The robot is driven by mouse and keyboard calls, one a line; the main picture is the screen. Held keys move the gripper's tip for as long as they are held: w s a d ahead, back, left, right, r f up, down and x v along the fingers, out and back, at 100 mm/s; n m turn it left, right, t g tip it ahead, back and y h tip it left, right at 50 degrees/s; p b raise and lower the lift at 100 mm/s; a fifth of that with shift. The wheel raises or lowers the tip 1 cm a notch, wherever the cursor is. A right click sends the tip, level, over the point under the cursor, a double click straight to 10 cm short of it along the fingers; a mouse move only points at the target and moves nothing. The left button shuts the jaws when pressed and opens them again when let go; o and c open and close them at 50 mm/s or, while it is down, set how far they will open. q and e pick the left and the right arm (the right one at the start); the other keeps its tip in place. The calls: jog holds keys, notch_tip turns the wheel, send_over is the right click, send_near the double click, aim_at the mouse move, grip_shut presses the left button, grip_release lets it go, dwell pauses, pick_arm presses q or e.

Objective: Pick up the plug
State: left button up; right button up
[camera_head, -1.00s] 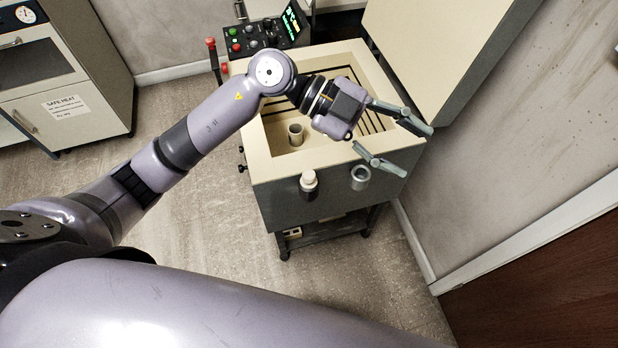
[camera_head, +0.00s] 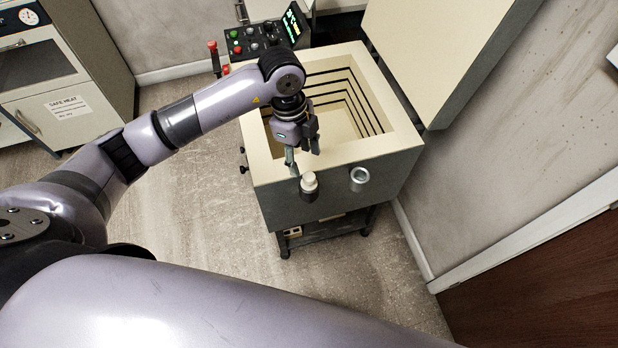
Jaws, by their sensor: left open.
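The cream plug (camera_head: 309,181) sits upright in the left of two holders on the front face of the open kiln (camera_head: 390,143). My left gripper (camera_head: 302,158) points down over the kiln's front rim, just above and behind the plug in the picture. Its fingers are open with nothing between them, and they appear apart from the plug. The gripper and wrist hide part of the kiln's inside. My right gripper is not in view.
An empty grey ring holder (camera_head: 359,178) sits right of the plug. The raised kiln lid (camera_head: 450,55) stands at the right. A control box (camera_head: 265,38) is behind. A cabinet (camera_head: 60,80) stands at the far left. Floor in front is clear.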

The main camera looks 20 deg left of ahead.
aim_at(309, 176)
pick_arm(q)
jog(key=f, duration=0.2)
jog(key=shift+d+f, duration=0.25)
jog(key=shift+f, duration=0.1)
jog(key=f+p, duration=0.1)
jog(key=f, duration=0.1)
jog(key=d+f+p, duration=0.1)
jog(key=f, duration=0.1)
jog(key=shift+s+d, duration=0.1)
jog(key=shift+s, duration=0.05)
jog(key=shift+f, duration=0.55)
jog(key=shift+c, duration=0.5)
grip_shut()
